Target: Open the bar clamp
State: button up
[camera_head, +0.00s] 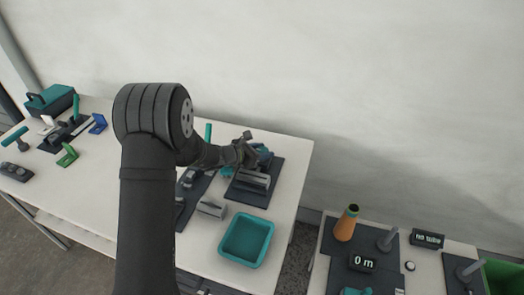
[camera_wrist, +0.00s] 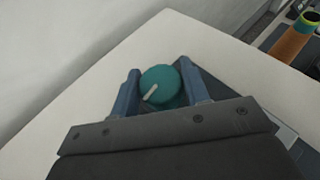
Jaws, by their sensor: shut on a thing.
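The bar clamp (camera_head: 255,181) appears to be the grey device on a dark base plate (camera_head: 257,198) at the right end of the table. A round teal knob (camera_wrist: 160,86) with a pale pointer line on top sits between my fingers in the wrist view. My gripper (camera_wrist: 160,74) is shut on this knob, one blue-grey finger on each side. In the head view my gripper (camera_head: 257,156) is at the clamp's far side. My arm and gripper hide part of the clamp, and I cannot tell how far its jaw stands open.
A teal tray (camera_head: 247,240) and a small grey block (camera_head: 211,208) are on the near side. A teal upright handle (camera_head: 208,132) stands just left of the clamp. A white wall is behind.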

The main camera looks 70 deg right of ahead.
jog(key=n+t+h, duration=0.1)
jog(key=n+t, duration=0.3)
jog(key=shift+t+h, duration=0.3)
jog(key=shift+h, duration=0.1)
jog(key=shift+n+t, duration=0.9)
jog(key=shift+n+t+h, duration=0.3)
jog(key=shift+n+t, duration=0.1)
jog(key=shift+t, duration=0.1)
jog(key=o, duration=1)
jog(key=shift+a, duration=0.1)
jog(key=v, duration=1.7)
jog(key=shift+r, duration=0.15)
